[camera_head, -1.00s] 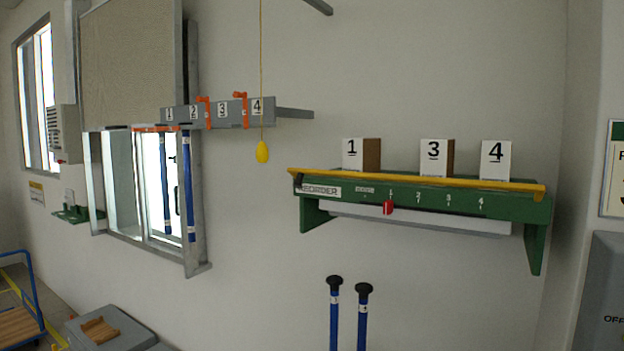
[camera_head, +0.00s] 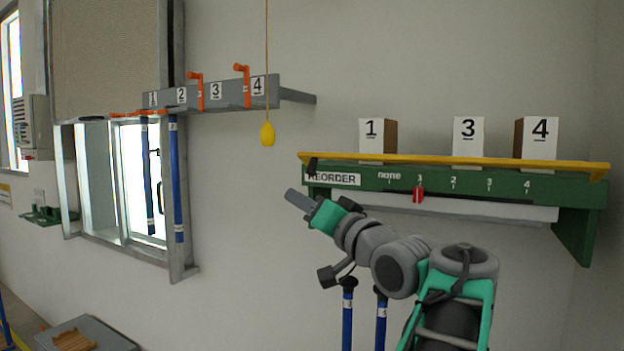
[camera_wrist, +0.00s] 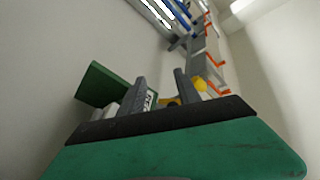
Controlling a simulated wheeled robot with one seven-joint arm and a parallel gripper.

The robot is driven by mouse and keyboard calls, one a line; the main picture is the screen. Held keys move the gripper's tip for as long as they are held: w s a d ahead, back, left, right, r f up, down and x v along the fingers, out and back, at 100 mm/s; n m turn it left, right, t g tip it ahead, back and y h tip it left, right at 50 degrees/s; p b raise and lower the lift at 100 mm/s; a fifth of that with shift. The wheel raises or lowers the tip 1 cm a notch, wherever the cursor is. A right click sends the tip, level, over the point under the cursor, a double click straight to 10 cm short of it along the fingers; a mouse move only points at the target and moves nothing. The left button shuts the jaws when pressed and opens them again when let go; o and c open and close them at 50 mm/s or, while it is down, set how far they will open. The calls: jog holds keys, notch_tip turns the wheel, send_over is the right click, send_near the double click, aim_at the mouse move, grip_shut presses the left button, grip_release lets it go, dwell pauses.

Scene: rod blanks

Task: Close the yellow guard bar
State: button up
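The yellow guard bar (camera_head: 455,160) runs nearly level along the top front of the green shelf (camera_head: 565,190), in front of the bases of the numbered boxes. A dark piece (camera_head: 311,168) sits at its left end. My gripper (camera_head: 292,196) is below and left of the shelf's left end in the head view, apart from the bar in the picture. In the wrist view its two fingers (camera_wrist: 162,90) stand apart with nothing clearly held between them. Part of the green shelf (camera_wrist: 103,84) shows left of the fingers there.
Boxes 1 (camera_head: 371,138), 3 (camera_head: 468,140) and 4 (camera_head: 538,138) stand on the shelf. A red slider (camera_head: 418,194) is at mark 1. A yellow pull knob (camera_head: 267,134) hangs on a cord. Blue rods (camera_head: 348,310) stand below. A grey numbered rack (camera_head: 228,95) is at left.

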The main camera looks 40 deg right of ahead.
aim_at(315, 166)
jog(key=s+d+r+t, duration=0.2)
jog(key=s+d+r, duration=0.1)
jog(key=s+r, duration=0.2)
jog(key=p+x, duration=0.1)
jog(key=x, duration=0.2)
jog(key=p+x, duration=0.2)
jog(key=x, duration=0.1)
jog(key=shift+w+a+r, duration=0.15)
jog(key=shift+w+a, duration=0.05)
jog(key=shift+w, duration=0.4)
jog(key=shift+c, duration=0.3)
